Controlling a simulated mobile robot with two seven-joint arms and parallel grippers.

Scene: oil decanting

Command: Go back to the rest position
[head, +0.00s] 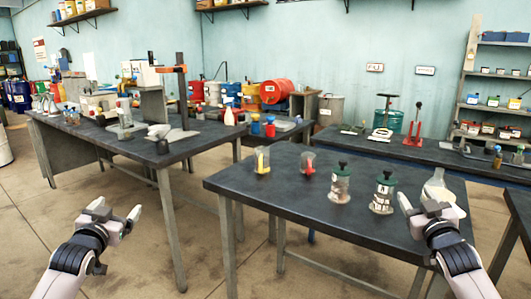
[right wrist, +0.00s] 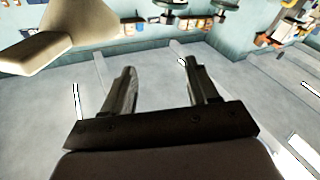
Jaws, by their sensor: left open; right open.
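My left gripper (head: 117,214) is open and empty, in front of the near table's left end and over the floor in the head view. My right gripper (head: 430,204) is open, near the table's right end in the head view. In the right wrist view its two fingers (right wrist: 160,90) stand apart with nothing between them. On the dark near table (head: 290,195) stand a cup with yellow in it (head: 262,160), a cup with red in it (head: 308,164), two green-capped jars (head: 340,184) (head: 383,193) and a pale flask (head: 438,188), partly hidden behind my right gripper.
A longer bench (head: 150,150) with several tools stands at the left. A back counter (head: 400,147) and a shelf rack (head: 492,90) stand at the right. Red drums (head: 277,91) are at the back. The floor (head: 140,260) between my left gripper and the near table is clear.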

